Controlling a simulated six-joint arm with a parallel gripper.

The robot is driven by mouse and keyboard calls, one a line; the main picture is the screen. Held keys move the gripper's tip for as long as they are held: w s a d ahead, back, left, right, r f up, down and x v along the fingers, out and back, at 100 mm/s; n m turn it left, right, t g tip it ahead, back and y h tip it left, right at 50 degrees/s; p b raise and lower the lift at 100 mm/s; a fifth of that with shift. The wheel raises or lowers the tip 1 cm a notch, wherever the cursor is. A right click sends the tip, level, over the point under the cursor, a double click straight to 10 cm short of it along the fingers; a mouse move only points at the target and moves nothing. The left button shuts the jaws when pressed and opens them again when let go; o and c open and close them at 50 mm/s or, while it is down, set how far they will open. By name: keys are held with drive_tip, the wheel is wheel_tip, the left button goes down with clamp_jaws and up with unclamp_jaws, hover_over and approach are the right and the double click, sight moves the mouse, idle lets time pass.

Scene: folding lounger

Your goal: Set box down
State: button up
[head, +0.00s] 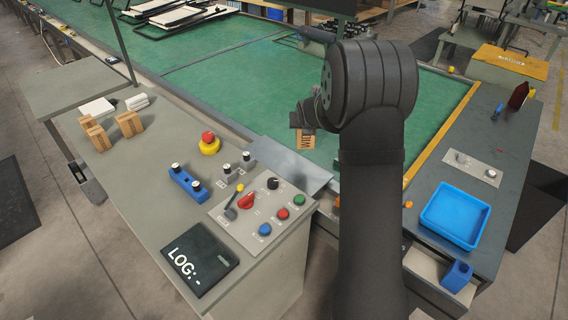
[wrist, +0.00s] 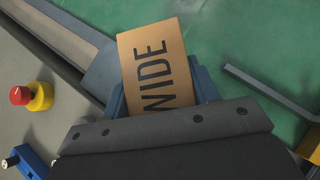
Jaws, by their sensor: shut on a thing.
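A tan box marked "WIDE" (wrist: 155,65) is between the blue fingers of my gripper (wrist: 162,88) in the wrist view. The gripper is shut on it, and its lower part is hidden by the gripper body. In the head view a small part of the box (head: 307,141) shows beside my gripper (head: 303,128), over the near edge of the green surface (head: 240,95). My arm hides much of the gripper there. I cannot tell whether the box touches the surface below it.
Several small tan boxes (head: 129,123) stand on the grey bench at left. A control panel (head: 262,210), a yellow-based red button (head: 209,143) and a blue two-knob block (head: 188,185) occupy that bench. A blue tray (head: 451,237) sits at right. Much of the green surface is clear.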

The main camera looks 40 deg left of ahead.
drive_tip(key=shift+s+a, duration=0.25)
drive_tip(key=shift+a, duration=0.1)
drive_tip(key=s+a+f, duration=0.4)
drive_tip(key=a+f, duration=0.3)
drive_tip(key=a, duration=0.3)
hover_over(272, 155)
drive_tip(key=shift+d+f, duration=0.15)
drive_tip(key=shift+f, duration=1.7)
drive_tip(key=shift+f, duration=0.2)
drive_tip(key=o, duration=1.1)
drive_tip(key=shift+r, duration=0.1)
drive_tip(key=shift+r, duration=0.15)
drive_tip(key=v, duration=1.2)
